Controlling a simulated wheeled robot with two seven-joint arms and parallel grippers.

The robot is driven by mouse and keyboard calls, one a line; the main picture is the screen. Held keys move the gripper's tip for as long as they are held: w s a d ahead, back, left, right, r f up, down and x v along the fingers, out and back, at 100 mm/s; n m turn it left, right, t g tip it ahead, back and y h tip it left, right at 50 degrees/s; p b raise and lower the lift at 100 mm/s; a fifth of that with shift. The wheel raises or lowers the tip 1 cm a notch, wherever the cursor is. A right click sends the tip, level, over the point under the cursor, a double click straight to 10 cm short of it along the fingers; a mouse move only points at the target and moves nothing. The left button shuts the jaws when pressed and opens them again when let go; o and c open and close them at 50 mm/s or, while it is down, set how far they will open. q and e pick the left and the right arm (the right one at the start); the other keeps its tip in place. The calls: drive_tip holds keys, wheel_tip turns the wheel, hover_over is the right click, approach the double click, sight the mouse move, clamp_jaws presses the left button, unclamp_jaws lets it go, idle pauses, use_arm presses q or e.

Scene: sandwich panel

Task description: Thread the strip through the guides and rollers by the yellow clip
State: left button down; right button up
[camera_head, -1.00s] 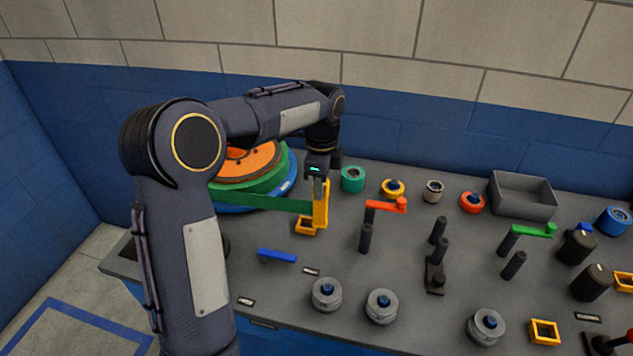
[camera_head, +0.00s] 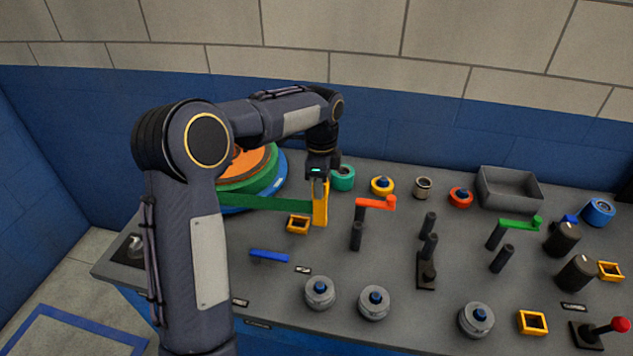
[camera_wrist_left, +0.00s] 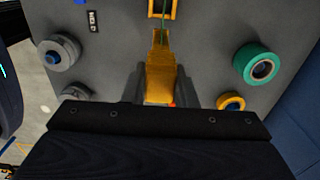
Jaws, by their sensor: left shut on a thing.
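The green strip (camera_head: 268,203) runs from the green and orange reel (camera_head: 262,178) at the back left to the yellow clip (camera_head: 320,205). My left gripper (camera_head: 319,180) is shut on the yellow clip and holds it upright above the panel. The clip also shows between the fingers in the left wrist view (camera_wrist_left: 160,75). A yellow square guide (camera_head: 298,224) stands just left of the clip. To the right are a red-topped crank post (camera_head: 376,203) and black roller posts (camera_head: 429,245). A green-topped crank post (camera_head: 520,224) is farther right. My right gripper is out of view.
Grey knobs with blue centres (camera_head: 320,292) line the front. A teal roll (camera_head: 343,177), a yellow ring (camera_head: 382,186) and a grey bin (camera_head: 508,190) sit along the back. More yellow square frames (camera_head: 532,322) and a red-knobbed lever (camera_head: 603,331) are at right.

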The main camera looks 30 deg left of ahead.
use_arm(q)
drive_tip(key=w+d+p, duration=0.1)
drive_tip(key=d+p, duration=0.1)
drive_tip(key=d, duration=0.6)
drive_tip(key=shift+w, duration=0.4)
drive_tip(key=shift+d, duration=0.1)
idle(0.4)
drive_tip(key=w+d+p, duration=0.2)
drive_tip(key=d+p, duration=0.1)
drive_tip(key=d, duration=0.5)
drive_tip(key=shift+d, duration=0.25)
idle(0.7)
drive_tip(key=shift+w, duration=0.1)
drive_tip(key=w+d+p, duration=0.2)
drive_tip(key=d+p, duration=0.2)
drive_tip(key=d, duration=0.4)
drive_tip(key=shift+d, duration=0.35)
idle(0.6)
drive_tip(key=shift+d+p, duration=0.1)
drive_tip(key=shift+p, duration=0.25)
drive_tip(key=w+d, duration=0.2)
drive_tip(key=d, duration=0.6)
drive_tip(key=shift+d+p, duration=0.3)
drive_tip(key=shift+p, duration=0.05)
idle(0.5)
